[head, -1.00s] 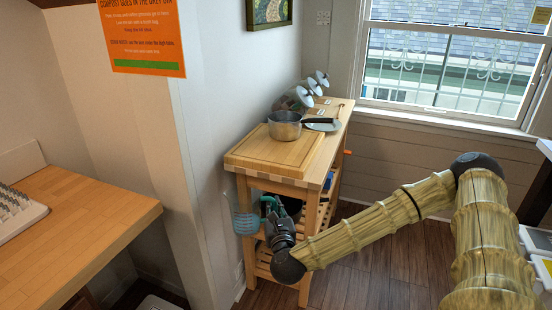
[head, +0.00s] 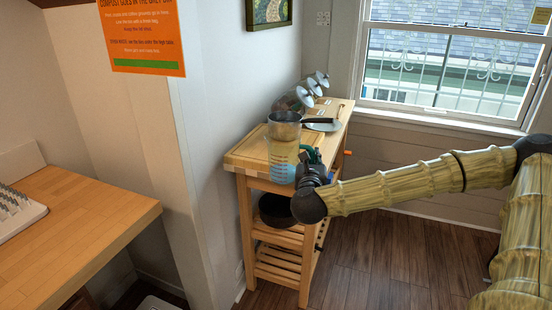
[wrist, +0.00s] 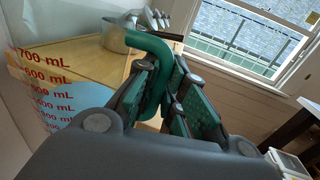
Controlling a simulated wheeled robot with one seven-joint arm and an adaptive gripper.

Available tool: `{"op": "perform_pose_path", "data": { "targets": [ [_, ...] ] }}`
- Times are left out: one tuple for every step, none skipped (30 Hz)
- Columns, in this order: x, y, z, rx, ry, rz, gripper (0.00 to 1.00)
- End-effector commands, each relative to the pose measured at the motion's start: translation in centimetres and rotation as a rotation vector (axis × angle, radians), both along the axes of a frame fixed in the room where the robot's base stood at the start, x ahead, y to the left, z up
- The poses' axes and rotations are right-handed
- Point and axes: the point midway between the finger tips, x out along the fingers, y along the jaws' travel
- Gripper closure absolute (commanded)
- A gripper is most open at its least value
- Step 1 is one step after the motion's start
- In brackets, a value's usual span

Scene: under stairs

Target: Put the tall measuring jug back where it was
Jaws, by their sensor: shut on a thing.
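The tall measuring jug (head: 283,155) is clear, with a bluish lower part and a teal handle. It looks upright in the head view, overlapping the near end of the wooden cart's top (head: 250,156). I cannot tell whether its base touches the wood. My gripper (head: 308,160) is on the jug's right side, shut on its handle. In the wrist view the teal handle (wrist: 152,75) runs between the fingers (wrist: 172,98). The jug's red millilitre marks (wrist: 45,78) show at the left.
A plate (head: 322,126) and metal lamp-like heads (head: 315,83) are farther back. A dark bowl (head: 276,210) sits on the cart's shelf. A wooden desk (head: 75,215) stands at left. The floor at right is clear.

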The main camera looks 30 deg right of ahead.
Motion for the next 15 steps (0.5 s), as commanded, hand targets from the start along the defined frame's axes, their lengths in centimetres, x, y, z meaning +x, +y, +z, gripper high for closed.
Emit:
{"op": "perform_pose_path", "data": {
  "targets": [
    [-0.2,-0.6,0.8,0.0,-0.006,-0.014,1.0],
    [-0.3,-0.9,1.2,0.001,-0.007,-0.022,1.0],
    [-0.5,-1.4,1.7,0.001,-0.006,-0.033,1.0],
    [-0.6,-1.7,2.0,0.001,-0.006,-0.04,1.0],
    [-0.7,-2.0,2.3,0.001,-0.006,-0.047,1.0],
    [-0.9,-2.3,2.7,0.002,-0.006,-0.056,1.0],
    [-1.0,-2.6,3.0,0.001,-0.006,-0.062,1.0],
    [-1.1,-2.8,3.3,0.001,-0.005,-0.068,1.0],
    [-1.3,-3.1,3.5,0.001,-0.004,-0.075,1.0],
    [-1.4,-3.3,3.8,0.001,-0.004,-0.08,1.0],
    [-1.5,-3.5,4.0,0.001,-0.005,-0.084,1.0],
    [-1.6,-3.7,4.2,0.001,-0.004,-0.089,1.0],
    [-1.7,-3.9,4.3,0.001,-0.005,-0.092,1.0],
    [-1.7,-4.0,4.5,0.002,-0.004,-0.095,1.0],
    [-1.8,-4.1,4.6,0.001,-0.003,-0.098,1.0]
  ]
}}
